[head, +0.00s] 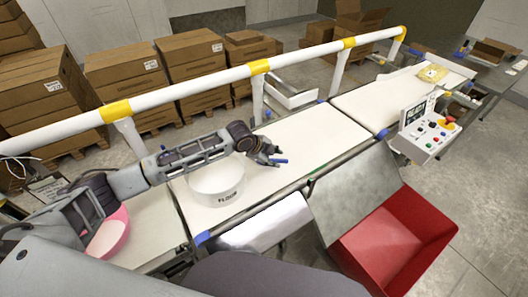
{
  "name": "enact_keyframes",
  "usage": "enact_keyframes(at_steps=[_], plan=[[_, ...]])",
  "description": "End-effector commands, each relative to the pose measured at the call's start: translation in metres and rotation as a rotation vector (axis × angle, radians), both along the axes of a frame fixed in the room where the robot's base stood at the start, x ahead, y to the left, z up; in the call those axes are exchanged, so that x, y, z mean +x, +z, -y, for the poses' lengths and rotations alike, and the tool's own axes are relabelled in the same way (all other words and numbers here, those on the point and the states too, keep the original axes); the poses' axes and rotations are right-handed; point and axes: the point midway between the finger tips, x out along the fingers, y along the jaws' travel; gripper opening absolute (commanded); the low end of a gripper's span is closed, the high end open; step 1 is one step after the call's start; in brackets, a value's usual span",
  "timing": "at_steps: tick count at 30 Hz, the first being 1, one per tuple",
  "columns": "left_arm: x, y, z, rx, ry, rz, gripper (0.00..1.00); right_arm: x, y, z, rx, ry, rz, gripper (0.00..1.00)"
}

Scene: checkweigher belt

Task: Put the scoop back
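My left gripper (273,154) reaches in from the left over the belt, just right of and above a white round tub (216,188) marked FLOUR. A small dark blue piece (281,161) shows at its fingertips. I cannot tell whether this is part of a scoop or whether the fingers are closed on it. No whole scoop is clearly visible; my arm covers part of the tub and its opening. A pink bowl (112,236) stands at the lower left, partly behind my arm. My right gripper is not in view.
The white belt (300,137) is clear right of the tub. A white rail (200,88) with yellow bands runs along its far side. A control box (425,130) and a red bin (395,240) stand on the near right. A yellow packet (432,73) lies at the far end.

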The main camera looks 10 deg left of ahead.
Motion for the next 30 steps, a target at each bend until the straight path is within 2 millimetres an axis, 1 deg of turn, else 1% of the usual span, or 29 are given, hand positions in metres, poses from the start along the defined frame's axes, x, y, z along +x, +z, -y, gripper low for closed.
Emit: enact_keyframes(at_steps=[16, 22, 30], plan=[[-0.027, 0.050, -0.025, 0.000, 0.000, 0.001, 0.37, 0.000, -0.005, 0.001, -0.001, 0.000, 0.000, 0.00], [-0.032, 0.059, -0.029, 0.000, 0.000, 0.000, 0.37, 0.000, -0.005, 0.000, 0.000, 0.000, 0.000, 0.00], [-0.032, 0.060, -0.029, 0.000, 0.000, -0.001, 0.37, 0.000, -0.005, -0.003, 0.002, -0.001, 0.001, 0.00]])
